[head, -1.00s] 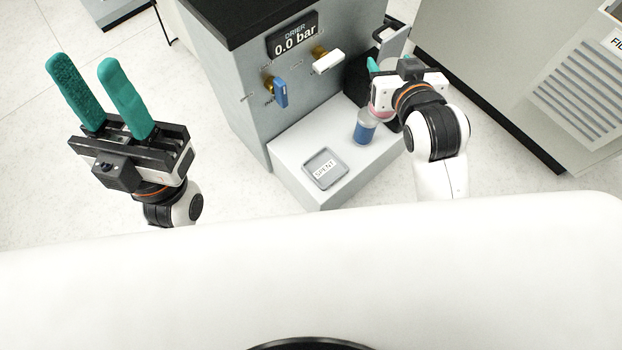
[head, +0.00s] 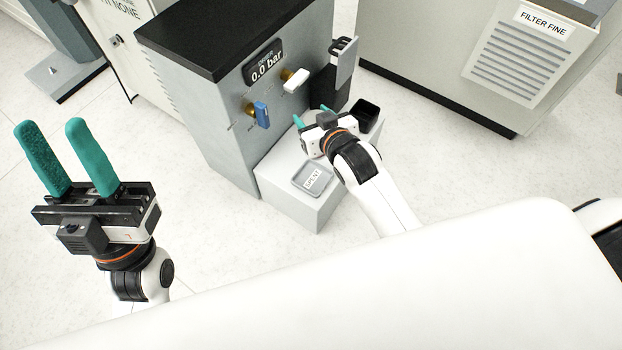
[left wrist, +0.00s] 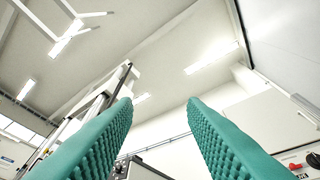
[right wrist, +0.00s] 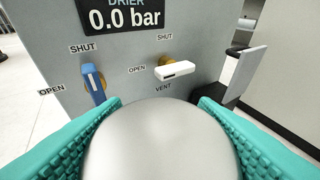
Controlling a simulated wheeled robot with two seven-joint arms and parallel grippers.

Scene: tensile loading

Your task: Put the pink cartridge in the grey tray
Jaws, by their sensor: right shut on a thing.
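My right gripper (head: 312,116) is above the pale step, just beyond the grey tray (head: 301,180), which carries a "SPENT" label. In the right wrist view its teal fingers are shut on a rounded silver end (right wrist: 160,145), which I take to be the pink cartridge. No pink shows now; the gripper hides the cartridge in the head view. I cannot tell whether it touches the step. My left gripper (head: 68,160) is open and empty, away to the left; its spread fingers also show in the left wrist view (left wrist: 160,125).
The drier (head: 215,120) stands behind the step, its display reading 0.0 bar. A blue handle (head: 262,114) and a white handle (head: 295,81) jut from its front. A black open container (head: 367,113) sits right of my right gripper.

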